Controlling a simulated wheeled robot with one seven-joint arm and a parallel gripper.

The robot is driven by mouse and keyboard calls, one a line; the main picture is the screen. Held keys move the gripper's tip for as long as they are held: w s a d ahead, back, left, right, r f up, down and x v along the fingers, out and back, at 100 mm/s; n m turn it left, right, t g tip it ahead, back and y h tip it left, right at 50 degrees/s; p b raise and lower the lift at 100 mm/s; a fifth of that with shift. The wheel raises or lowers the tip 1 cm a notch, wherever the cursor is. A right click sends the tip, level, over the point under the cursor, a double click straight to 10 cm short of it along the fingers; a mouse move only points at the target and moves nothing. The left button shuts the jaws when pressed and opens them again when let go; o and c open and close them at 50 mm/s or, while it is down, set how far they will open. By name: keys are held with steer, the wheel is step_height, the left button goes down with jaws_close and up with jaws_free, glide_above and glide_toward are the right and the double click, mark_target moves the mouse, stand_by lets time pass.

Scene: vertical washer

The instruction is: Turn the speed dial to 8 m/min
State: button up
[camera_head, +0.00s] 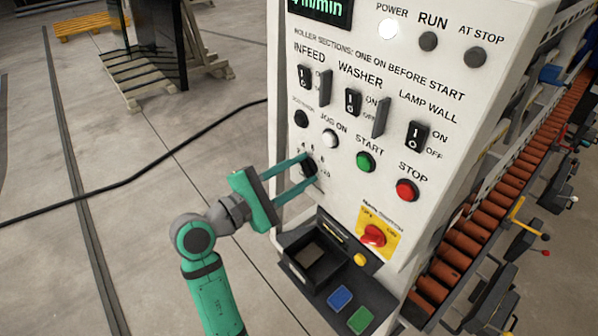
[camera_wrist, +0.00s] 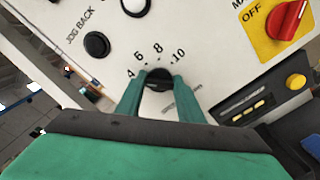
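The speed dial (camera_head: 308,167) is a small black knob on the white control panel (camera_head: 335,185), below the jog buttons. It also shows in the wrist view (camera_wrist: 158,80), with 4, 6, 8 and 10 printed around it. My gripper (camera_head: 306,168) has one green finger on each side of the dial, and in the wrist view (camera_wrist: 158,88) no clear gap shows between fingers and knob. The dial's pointer mark cannot be made out. The green display (camera_head: 320,8) is cut by the top edge and appears to read 4 m/min.
Close by are the black jog back button (camera_wrist: 97,45), white jog on button (camera_head: 330,138), green start button (camera_head: 366,161) and red stop button (camera_head: 407,190). A red rotary switch (camera_head: 373,236) on a yellow plate and a dark tray (camera_head: 315,262) lie below.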

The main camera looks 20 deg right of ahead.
steer(key=shift+c, duration=0.7)
steer(key=shift+m, duration=0.3)
steer(key=m, duration=0.2)
steer(key=shift+f+m, duration=0.1)
steer(key=shift+m, duration=0.2)
steer(key=m, duration=0.4)
steer(key=shift+f+m, duration=0.1)
steer(key=shift+m, duration=0.2)
steer(key=m, duration=0.4)
steer(key=shift+f+m, duration=0.1)
steer(key=shift+m, duration=1.9)
